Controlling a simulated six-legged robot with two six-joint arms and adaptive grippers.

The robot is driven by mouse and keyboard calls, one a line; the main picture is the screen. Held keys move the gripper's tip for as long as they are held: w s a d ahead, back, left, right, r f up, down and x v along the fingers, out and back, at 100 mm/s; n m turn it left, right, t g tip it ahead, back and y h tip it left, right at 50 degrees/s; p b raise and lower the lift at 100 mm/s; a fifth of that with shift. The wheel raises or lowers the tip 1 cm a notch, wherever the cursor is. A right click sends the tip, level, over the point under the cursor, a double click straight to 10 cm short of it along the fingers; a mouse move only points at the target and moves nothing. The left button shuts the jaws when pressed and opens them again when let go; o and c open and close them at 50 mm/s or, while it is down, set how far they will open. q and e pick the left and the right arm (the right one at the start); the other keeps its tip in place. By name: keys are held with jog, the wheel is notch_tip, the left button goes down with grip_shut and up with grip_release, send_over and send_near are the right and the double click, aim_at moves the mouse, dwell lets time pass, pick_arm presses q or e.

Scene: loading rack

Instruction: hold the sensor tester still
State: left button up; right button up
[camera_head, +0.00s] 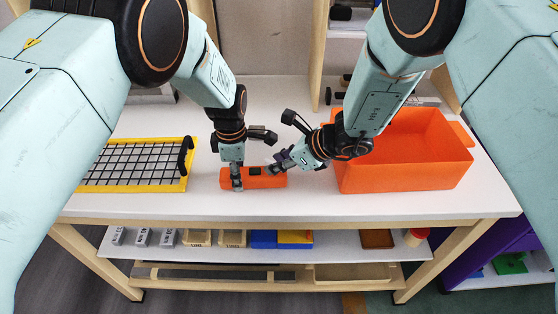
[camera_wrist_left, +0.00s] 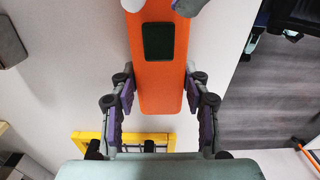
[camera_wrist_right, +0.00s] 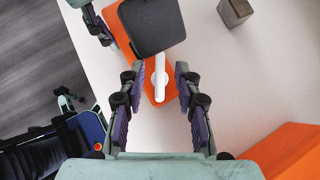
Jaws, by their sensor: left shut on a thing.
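The sensor tester (camera_head: 226,180) is an orange box with a dark screen, lying on the white table. My left gripper (camera_head: 237,184) comes down over its left part. In the left wrist view, its fingers press the two sides of the tester (camera_wrist_left: 160,90), below the screen. My right gripper (camera_head: 272,168) is at the tester's right part. In the right wrist view, its fingers stand apart over the tester (camera_wrist_right: 153,92). A dark square piece (camera_wrist_right: 152,25) and a white stem (camera_wrist_right: 160,78) show ahead of and between them; I cannot tell whether they touch the fingers.
A yellow-framed grid rack (camera_head: 140,190) stands at the left and an orange bin (camera_head: 400,172) at the right. A small grey block (camera_wrist_right: 235,12) lies near the right gripper. The table's front strip is clear. A lower shelf (camera_head: 340,245) holds several small boxes.

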jog(key=shift+c, duration=0.2)
grip_shut()
jog(key=shift+n+g, duration=0.3)
jog(key=shift+n, duration=0.1)
jog(key=shift+w+n+g+y, duration=0.2)
jog(key=shift+n+g+y, duration=0.3)
jog(key=shift+n, duration=0.4)
jog(key=shift+w+n+g, duration=0.1)
jog(key=shift+n+g, duration=1.4)
jog(key=shift+n, duration=0.2)
jog(key=shift+o, duration=0.2)
grip_release()
